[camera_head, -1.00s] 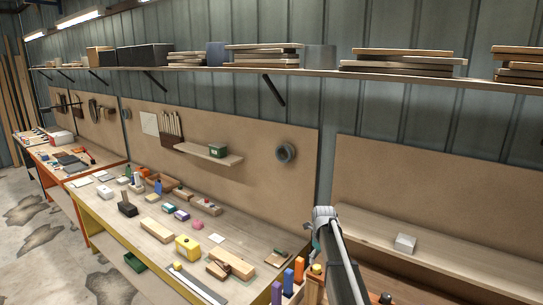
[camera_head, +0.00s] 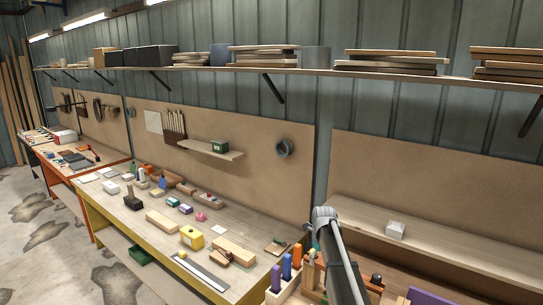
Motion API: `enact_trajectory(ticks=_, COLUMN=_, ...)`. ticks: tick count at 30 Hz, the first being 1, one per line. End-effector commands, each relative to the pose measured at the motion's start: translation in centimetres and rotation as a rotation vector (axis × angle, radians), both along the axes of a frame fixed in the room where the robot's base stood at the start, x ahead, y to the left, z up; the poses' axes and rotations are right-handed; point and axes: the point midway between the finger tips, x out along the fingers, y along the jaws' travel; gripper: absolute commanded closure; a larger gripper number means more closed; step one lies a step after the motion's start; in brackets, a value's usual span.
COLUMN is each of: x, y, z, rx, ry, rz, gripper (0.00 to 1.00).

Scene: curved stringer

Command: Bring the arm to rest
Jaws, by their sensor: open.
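My arm (camera_head: 338,262) rises from the bottom edge in the head view, right of centre. Its grey rounded joint (camera_head: 325,218) is the highest part showing, in front of the wall boards. My gripper is not in view, so I cannot see its fingers or anything in them. The visible part of the arm appears clear of the wooden workbench (camera_head: 140,217), which stands to its left.
A yellow box (camera_head: 192,238), wood blocks and small coloured items lie on the bench. Blue and orange upright pieces (camera_head: 287,266) stand close left of my arm. A small white block (camera_head: 396,229) sits on a ledge to its right. Open floor (camera_head: 40,240) is at the left.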

Motion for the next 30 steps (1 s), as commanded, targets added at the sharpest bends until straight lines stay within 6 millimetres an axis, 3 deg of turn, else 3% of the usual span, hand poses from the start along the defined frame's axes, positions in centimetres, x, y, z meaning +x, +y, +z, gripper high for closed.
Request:
enact_trajectory(ticks=17, x=-3.9, y=0.3, z=-2.5, rx=-0.001, ry=0.000, rz=0.306, gripper=0.08)
enact_trajectory(ticks=30, x=-10.9, y=0.5, z=-6.8, rx=-0.003, ry=0.001, rz=0.894, gripper=0.08)
